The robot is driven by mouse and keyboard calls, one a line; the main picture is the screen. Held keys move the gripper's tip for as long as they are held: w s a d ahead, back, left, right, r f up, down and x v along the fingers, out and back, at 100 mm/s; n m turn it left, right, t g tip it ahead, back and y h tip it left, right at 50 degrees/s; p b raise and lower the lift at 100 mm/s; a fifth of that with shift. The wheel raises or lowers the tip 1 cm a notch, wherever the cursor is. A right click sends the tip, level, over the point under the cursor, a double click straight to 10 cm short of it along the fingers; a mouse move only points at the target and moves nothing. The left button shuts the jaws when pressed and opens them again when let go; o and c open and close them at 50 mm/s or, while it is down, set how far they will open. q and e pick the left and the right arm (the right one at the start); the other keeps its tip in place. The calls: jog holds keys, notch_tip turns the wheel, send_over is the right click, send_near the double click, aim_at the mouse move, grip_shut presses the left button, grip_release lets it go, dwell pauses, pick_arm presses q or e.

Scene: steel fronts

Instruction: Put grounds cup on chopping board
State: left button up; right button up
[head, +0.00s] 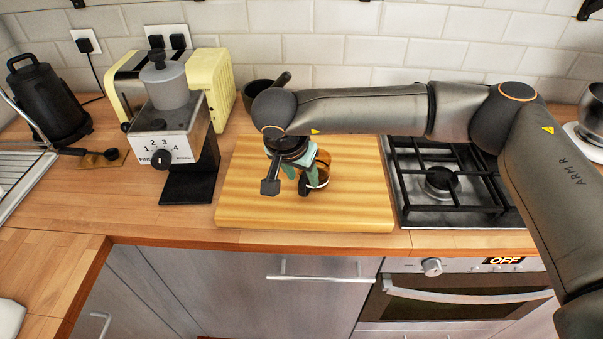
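The grounds cup, a small brown cup with a dark and pale band (320,172), is at the middle of the wooden chopping board (250,205). It looks upright and on or just above the board; I cannot tell which. My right gripper (302,180), with teal fingers, reaches down at the cup's left side and hides part of it. Whether its fingers grip the cup or only stand beside it is not clear. My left gripper is not in view.
A coffee grinder (165,148) stands left of the board, with a cream toaster (215,85) behind it. A black kettle (48,105) is at far left. A dark pan or bowl (258,90) is behind the board. The gas hob (440,195) lies right of the board.

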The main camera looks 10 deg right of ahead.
jog(key=shift+r, duration=0.3)
jog(key=shift+s+a+r, duration=0.1)
jog(key=shift+r, duration=0.2)
jog(key=b+v, duration=0.1)
jog(key=v, duration=1)
jog(key=shift+b, duration=0.35)
jog(key=shift+s, duration=0.1)
